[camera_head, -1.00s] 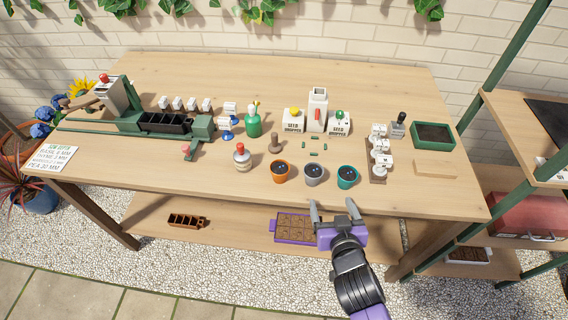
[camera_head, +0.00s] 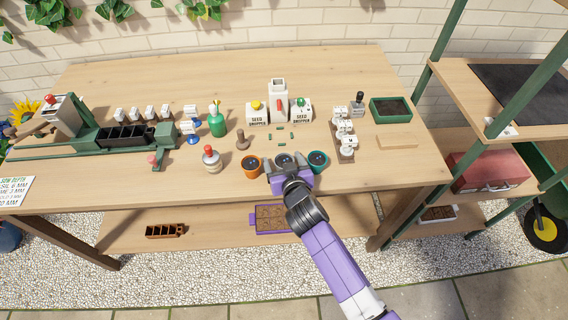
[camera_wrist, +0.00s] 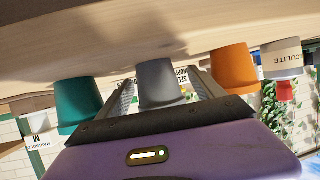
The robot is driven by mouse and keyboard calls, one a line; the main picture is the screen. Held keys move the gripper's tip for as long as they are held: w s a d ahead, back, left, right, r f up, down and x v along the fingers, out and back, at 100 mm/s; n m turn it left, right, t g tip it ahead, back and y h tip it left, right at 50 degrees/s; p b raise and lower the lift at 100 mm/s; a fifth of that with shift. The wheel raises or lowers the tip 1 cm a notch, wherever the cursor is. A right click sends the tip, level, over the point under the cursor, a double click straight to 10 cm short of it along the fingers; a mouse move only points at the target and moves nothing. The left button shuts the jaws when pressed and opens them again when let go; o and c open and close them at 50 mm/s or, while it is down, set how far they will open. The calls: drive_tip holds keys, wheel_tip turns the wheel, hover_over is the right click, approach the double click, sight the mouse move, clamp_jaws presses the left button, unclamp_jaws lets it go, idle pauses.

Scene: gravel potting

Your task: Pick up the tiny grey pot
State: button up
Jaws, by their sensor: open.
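The tiny grey pot (camera_head: 284,160) stands near the front edge of the table, between an orange pot (camera_head: 251,167) on its left and a teal pot (camera_head: 317,161) on its right. My gripper (camera_head: 285,170) is open at the grey pot, partly hiding it in the head view. In the wrist view, which is upside down, the grey pot (camera_wrist: 159,84) is between my two fingers (camera_wrist: 165,92), with the teal pot (camera_wrist: 77,104) and the orange pot (camera_wrist: 233,68) outside them. I cannot tell whether the fingers touch the grey pot.
A white bottle with a red cap (camera_head: 211,160) stands left of the orange pot. Behind are a brown tamper (camera_head: 242,140), small green pieces (camera_head: 281,136) and seed droppers (camera_head: 257,113). A rack of white blocks (camera_head: 344,140) is to the right. The table's front right is clear.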

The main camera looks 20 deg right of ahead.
drive_tip(key=shift+w+d+f, duration=0.15)
drive_tip(key=shift+w+f, duration=0.1)
drive_tip(key=shift+w, duration=0.25)
drive_tip(key=shift+c, duration=0.4)
drive_tip(key=c, duration=1.4)
drive_tip(key=shift+r, duration=0.1)
drive_tip(key=shift+c, duration=0.2)
